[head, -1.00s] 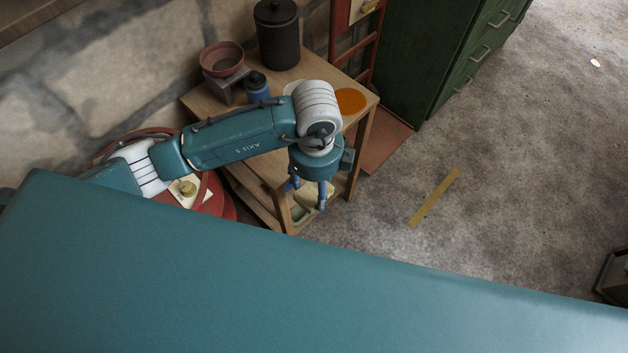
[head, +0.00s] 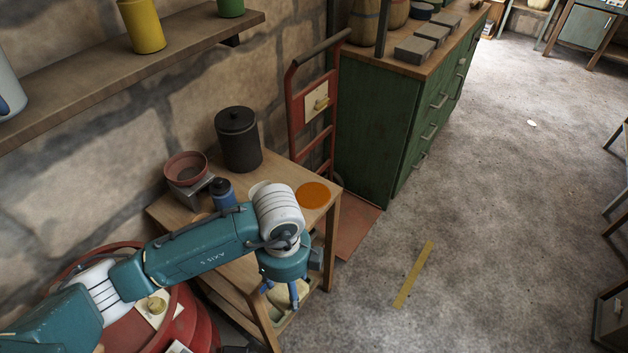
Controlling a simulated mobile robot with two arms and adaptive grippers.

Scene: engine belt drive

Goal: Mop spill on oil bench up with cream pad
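The oil bench (head: 284,171) is a small wooden table against the stone wall. The spill is a flat orange round patch (head: 313,194) on its top near the right end. My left gripper (head: 281,292) points down at the bench's front side, past its top, below and left of the spill in the picture. Its fingers stand apart. A cream-coloured thing shows behind and below the fingers, low at the bench; I cannot tell whether it is the cream pad. A pale edge (head: 257,188) shows on the top, mostly hidden by my wrist. My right gripper is out of view.
Floor at right is open.

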